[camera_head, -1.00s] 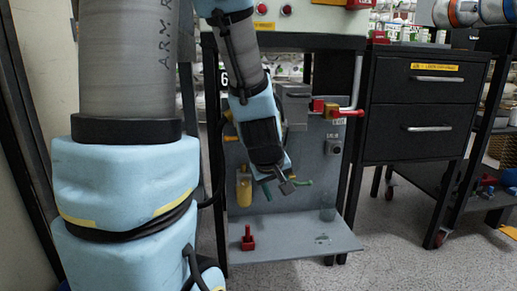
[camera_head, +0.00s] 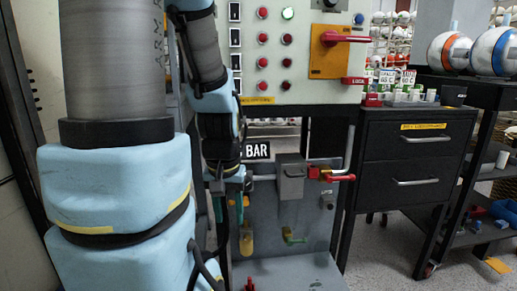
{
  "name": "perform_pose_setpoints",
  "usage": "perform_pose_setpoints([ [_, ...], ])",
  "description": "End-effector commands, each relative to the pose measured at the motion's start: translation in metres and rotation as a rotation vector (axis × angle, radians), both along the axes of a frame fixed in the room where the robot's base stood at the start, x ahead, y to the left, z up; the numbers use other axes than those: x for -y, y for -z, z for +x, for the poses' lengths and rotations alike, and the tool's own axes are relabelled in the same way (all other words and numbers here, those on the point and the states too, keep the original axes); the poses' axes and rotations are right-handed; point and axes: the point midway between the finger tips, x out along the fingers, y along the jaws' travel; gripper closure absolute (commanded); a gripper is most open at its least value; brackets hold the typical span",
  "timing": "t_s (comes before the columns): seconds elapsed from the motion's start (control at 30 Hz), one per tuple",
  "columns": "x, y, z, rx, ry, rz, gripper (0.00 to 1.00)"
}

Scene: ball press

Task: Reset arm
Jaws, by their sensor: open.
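My arm shows at the left, and its forearm hangs down in front of the left edge of the press stand. My gripper (camera_head: 228,212) points down at the end of it, with its fingers apart and nothing seen between them. It is in front of the grey back panel (camera_head: 275,226), near a yellow-handled part (camera_head: 246,240). The gripper is small and partly dark, so its fingertips are hard to make out.
A control panel (camera_head: 300,70) with buttons and a red lever (camera_head: 343,38) stands above. A grey box (camera_head: 290,178) and red-handled valve (camera_head: 330,176) are right of my gripper. A black drawer cabinet (camera_head: 415,160) stands farther right. Grey floor is clear below it.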

Motion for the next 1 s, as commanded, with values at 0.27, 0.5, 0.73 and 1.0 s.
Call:
perform_pose_setpoints([
  [0.27,0.000,-0.105,0.000,0.000,0.000,0.000,0.55],
  [0.5,0.000,-0.175,0.000,0.000,0.000,0.000,0.55],
  [0.73,0.000,-0.208,0.000,0.000,0.000,0.000,0.55],
  [1.0,0.000,-0.209,0.000,0.000,0.000,0.000,0.55],
])
